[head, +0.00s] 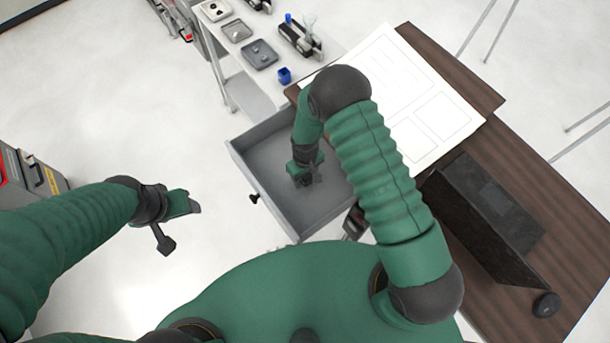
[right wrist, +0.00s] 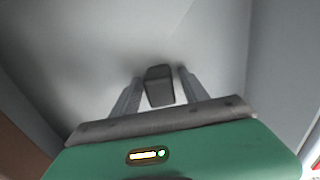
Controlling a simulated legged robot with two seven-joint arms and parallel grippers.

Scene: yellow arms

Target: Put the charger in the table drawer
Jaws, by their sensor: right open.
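The table drawer (head: 262,155) is a grey box pulled out from the dark wooden table (head: 545,185). My right gripper (head: 306,178) reaches down into it. In the right wrist view, a small dark block that looks like the charger (right wrist: 159,86) lies at the drawer floor (right wrist: 150,40), between the fingertips of my right gripper (right wrist: 155,88). The fingers are apart, with a gap visible on the left of the block; contact on the right is unclear. In the head view the gripper hides the charger. My left gripper (head: 180,225) is outside the drawer, over the floor, with its fingers spread.
A dark box-like object (head: 490,210) and a large white sheet (head: 400,95) lie on the table. A white side table (head: 235,60) with trays and a blue cup (head: 285,75) stands behind the drawer. The drawer walls closely surround my right gripper.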

